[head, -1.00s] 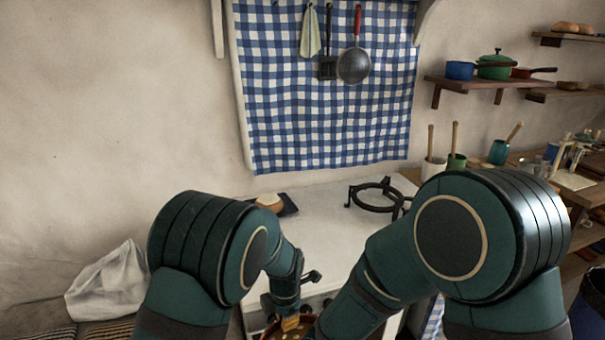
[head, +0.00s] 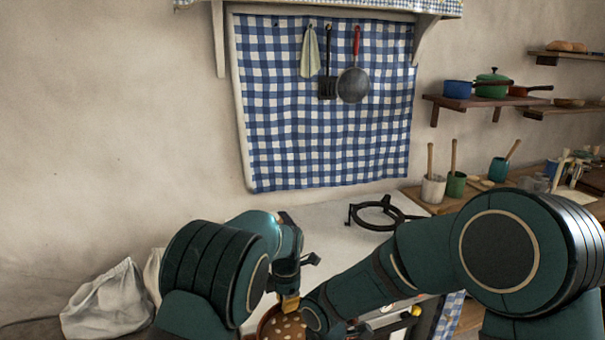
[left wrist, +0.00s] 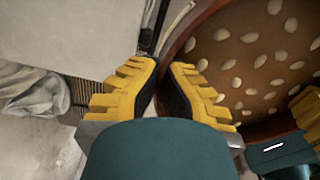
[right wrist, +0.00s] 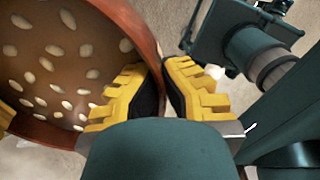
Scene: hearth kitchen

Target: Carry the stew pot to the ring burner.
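The stew pot is reddish brown with pale bean-like pieces in its brown filling. In the head view only part of the pot (head: 283,329) shows at the bottom edge, between my arms. My left gripper (head: 290,303) is at its rim; in the left wrist view its fingers (left wrist: 165,75) close on the pot's rim. In the right wrist view my right gripper (right wrist: 163,75) closes on the opposite rim of the pot (right wrist: 60,65). My right gripper is hidden behind my arm in the head view. The black ring burner (head: 378,212) stands empty on the white stovetop, beyond the pot.
The white stovetop (head: 330,222) is bare in front of the burner. Utensil pots (head: 433,188) stand on a wooden counter at the right. A checked cloth (head: 310,130) with hanging utensils covers the wall behind. Pale sacks (head: 103,300) lie at the left.

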